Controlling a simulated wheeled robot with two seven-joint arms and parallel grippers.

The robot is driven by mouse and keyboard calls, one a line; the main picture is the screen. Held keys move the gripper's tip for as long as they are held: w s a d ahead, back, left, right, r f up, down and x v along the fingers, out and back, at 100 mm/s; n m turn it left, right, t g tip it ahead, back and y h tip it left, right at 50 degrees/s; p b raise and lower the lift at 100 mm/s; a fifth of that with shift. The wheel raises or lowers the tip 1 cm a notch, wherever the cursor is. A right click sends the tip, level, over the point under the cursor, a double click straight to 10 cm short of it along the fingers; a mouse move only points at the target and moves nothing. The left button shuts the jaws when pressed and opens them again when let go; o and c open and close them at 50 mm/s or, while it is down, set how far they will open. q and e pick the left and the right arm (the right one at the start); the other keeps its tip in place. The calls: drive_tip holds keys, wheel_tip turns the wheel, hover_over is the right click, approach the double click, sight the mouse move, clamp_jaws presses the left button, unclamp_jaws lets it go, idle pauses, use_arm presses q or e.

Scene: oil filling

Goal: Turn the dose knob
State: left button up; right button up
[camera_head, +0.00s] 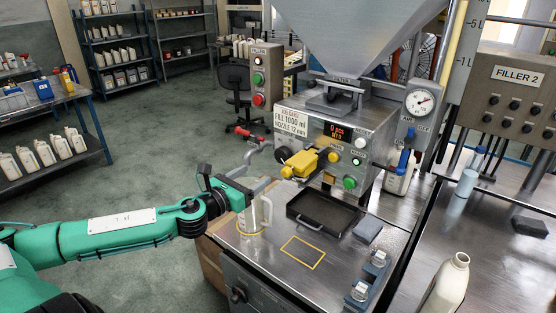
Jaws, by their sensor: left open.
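The steel filler machine (345,115) stands right of centre. The small labels are too blurred to tell which control is the dose knob. My left gripper (256,188) is open, left of the machine front and well apart from those controls. It is above or beside a clear jug (252,222) on the bench; I cannot tell if they touch. My right gripper does not show.
A yellow valve body (308,162) juts out from the machine front. A dark drip tray (322,212) lies below it. A control box (259,75) stands at the left. A white bottle (446,285) stands front right. A yellow outlined square (303,253) on the bench is clear.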

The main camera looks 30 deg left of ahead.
sight(280, 158)
use_arm(q)
drive_tip(key=w+p, duration=0.1)
drive_tip(key=w, duration=0.2)
drive_tip(key=w+p, duration=0.1)
drive_tip(key=w, duration=0.2)
drive_tip(key=w+p, duration=0.1)
drive_tip(key=w, duration=0.2)
drive_tip(key=shift+w+d+r, duration=0.15)
drive_tip(key=shift+d, duration=0.2)
drive_tip(key=shift+w+d+p, duration=0.1)
drive_tip(key=shift+w+p, duration=0.35)
drive_tip(key=shift+w, duration=0.65)
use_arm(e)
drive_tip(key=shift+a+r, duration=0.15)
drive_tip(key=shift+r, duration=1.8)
use_arm(q)
drive_tip(key=c, duration=1)
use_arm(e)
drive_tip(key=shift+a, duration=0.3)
